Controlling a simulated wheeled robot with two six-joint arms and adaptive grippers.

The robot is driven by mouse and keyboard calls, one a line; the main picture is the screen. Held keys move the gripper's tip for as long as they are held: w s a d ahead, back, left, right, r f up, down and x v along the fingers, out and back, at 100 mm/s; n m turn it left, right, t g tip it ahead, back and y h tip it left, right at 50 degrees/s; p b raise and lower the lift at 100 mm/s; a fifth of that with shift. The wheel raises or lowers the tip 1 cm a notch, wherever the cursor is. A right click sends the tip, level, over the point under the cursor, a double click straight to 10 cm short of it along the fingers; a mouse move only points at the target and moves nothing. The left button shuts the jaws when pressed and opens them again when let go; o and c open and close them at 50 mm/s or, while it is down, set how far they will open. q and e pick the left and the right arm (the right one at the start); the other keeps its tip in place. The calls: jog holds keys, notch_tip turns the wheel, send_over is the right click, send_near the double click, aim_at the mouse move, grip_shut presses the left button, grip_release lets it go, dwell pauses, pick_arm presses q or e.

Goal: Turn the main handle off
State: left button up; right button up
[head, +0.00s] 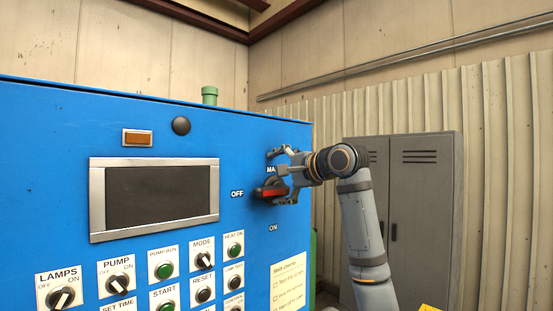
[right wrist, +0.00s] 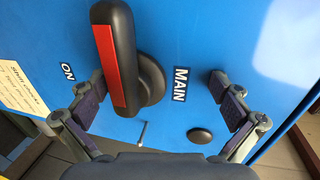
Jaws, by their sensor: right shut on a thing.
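The main handle (head: 272,191) is a black rotary lever with a red stripe on the blue panel, below the MAIN label. It points left, close to the OFF label (head: 237,194); the ON label (head: 273,228) is below it. The handle also shows large in the right wrist view (right wrist: 118,55). My right gripper (head: 288,178) is at the handle, one finger above and one below it. My left gripper is out of view.
The blue panel (head: 60,130) carries a dark screen (head: 155,196), several knobs and green buttons, and a paper checklist (head: 289,284) below the handle. A grey locker (head: 420,200) stands behind my right arm.

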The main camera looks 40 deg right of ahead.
jog(key=shift+s+d+r, duration=0.15)
jog(key=shift+s+r, duration=0.05)
jog(key=shift+r, duration=0.4)
jog(key=shift+s, duration=0.35)
jog(key=shift+c, duration=0.5)
jog(key=shift+s+b, duration=0.35)
jog(key=shift+s, duration=0.05)
jog(key=shift+c, duration=0.4)
jog(key=shift+s+f+b, duration=0.2)
jog(key=shift+s+b, duration=0.1)
jog(key=shift+b, duration=0.2)
jog(key=shift+c, duration=0.7)
jog(key=shift+s+d+b, duration=0.15)
jog(key=shift+s+b, duration=0.2)
jog(key=shift+s, duration=0.25)
jog(key=shift+c, duration=1)
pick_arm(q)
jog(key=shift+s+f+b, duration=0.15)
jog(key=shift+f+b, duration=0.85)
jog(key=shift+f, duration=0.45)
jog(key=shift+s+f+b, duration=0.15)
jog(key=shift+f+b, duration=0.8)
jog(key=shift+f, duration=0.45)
pick_arm(e)
jog(key=a+f+v, duration=0.1)
jog(key=f+v, duration=0.1)
jog(key=v, duration=0.8)
jog(key=shift+s, duration=0.3)
